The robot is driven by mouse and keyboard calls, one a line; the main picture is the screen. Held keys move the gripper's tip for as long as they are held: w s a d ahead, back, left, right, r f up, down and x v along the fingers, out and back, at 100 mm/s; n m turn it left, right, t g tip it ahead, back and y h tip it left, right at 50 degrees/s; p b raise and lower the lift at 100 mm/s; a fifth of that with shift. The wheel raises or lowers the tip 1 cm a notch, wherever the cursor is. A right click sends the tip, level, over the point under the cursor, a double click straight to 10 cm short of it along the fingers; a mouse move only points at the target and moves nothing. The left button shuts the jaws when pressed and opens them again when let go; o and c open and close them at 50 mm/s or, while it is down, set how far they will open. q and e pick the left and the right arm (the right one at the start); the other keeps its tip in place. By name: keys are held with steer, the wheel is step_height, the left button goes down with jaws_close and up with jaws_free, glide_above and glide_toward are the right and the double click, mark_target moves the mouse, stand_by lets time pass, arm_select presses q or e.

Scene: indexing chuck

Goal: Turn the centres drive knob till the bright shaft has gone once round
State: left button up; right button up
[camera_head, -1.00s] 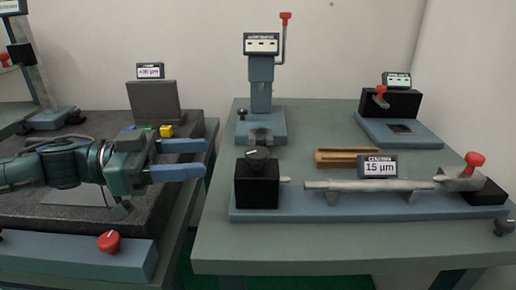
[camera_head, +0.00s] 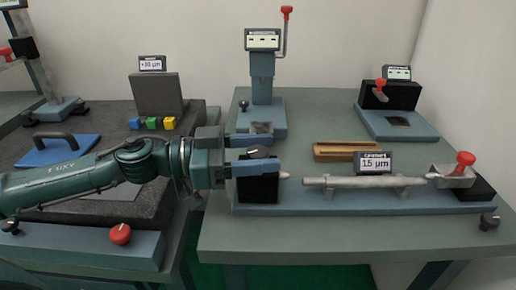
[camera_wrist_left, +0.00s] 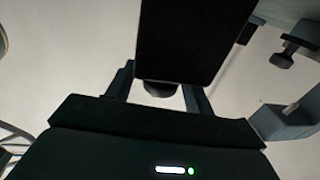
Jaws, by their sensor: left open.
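The centres drive knob (camera_head: 258,152) is a dark round knob on top of a black block (camera_head: 258,190) at the left end of the blue centres base (camera_head: 340,208). My left gripper (camera_head: 277,153) is open, its two blue fingers on either side of the knob. Whether they touch it I cannot tell. In the left wrist view the knob (camera_wrist_left: 160,89) shows between the fingers, below the large black block (camera_wrist_left: 195,38). The bright shaft (camera_head: 350,182) lies level between the centres, behind it a readout (camera_head: 374,163) showing 15 µm. My right gripper is not in view.
A red knob (camera_head: 465,159) tops the right-hand end of the centres. A wooden tray (camera_head: 335,152) lies behind the shaft. A blue stand (camera_head: 262,85) with a red-tipped lever rises behind the knob. The bench front (camera_head: 330,235) is clear.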

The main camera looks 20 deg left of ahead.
arm_select(q)
steer(key=c, duration=0.9)
steer(key=shift+r+n+t+p, duration=0.1)
steer(key=shift+n+t+p, duration=0.2)
steer(key=shift+t+p, duration=0.1)
